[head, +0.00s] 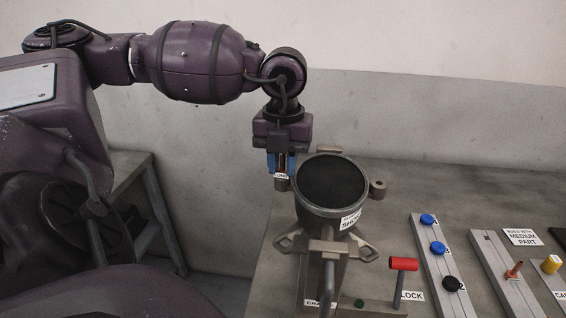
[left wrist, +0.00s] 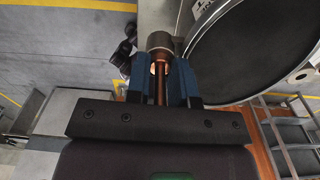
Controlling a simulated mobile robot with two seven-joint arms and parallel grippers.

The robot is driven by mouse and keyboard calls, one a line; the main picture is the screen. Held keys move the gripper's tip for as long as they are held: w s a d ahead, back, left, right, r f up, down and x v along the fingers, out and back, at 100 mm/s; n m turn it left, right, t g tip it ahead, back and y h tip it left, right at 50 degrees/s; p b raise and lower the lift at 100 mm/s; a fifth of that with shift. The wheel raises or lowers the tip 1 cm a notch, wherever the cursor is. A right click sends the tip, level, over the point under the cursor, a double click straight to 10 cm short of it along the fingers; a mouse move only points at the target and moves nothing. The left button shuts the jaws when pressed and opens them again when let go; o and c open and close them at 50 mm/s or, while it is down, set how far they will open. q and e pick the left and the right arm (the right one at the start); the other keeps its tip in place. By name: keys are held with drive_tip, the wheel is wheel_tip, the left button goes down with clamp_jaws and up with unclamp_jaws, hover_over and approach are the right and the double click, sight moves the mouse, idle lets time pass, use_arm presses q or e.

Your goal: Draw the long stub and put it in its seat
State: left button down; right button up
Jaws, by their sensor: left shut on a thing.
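My left gripper (head: 283,165) points down at the left side of the dark, round compressor shell (head: 312,208), close to its rim. In the left wrist view, its blue fingers (left wrist: 160,68) are shut on a thin copper stub (left wrist: 160,88). A grey round socket or collar (left wrist: 160,41) sits at the fingertips, and the stub's far end seems to meet it; I cannot tell how deep it sits. The shell's dark open top also shows in the left wrist view (left wrist: 235,50). A small white label under the fingers is hard to read. My right gripper is out of view.
A crank fixture (head: 327,248) stands in front of the shell, with a red-topped lock handle (head: 404,264) beside it. A rail (head: 437,270) with blue and black caps lies to the right. A sign (head: 522,237) reads "build with medium part". A grey wall stands behind.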

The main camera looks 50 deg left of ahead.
use_arm(q)
drive_tip(key=shift+r, duration=0.15)
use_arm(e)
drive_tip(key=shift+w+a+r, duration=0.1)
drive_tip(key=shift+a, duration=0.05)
use_arm(q)
drive_tip(key=shift+r, duration=0.3)
drive_tip(key=shift+r+p, duration=0.45)
drive_tip(key=shift+r, duration=0.75)
drive_tip(key=shift+w+r+p, duration=0.1)
drive_tip(key=shift+r+p, duration=0.2)
drive_tip(key=shift+r, duration=1.05)
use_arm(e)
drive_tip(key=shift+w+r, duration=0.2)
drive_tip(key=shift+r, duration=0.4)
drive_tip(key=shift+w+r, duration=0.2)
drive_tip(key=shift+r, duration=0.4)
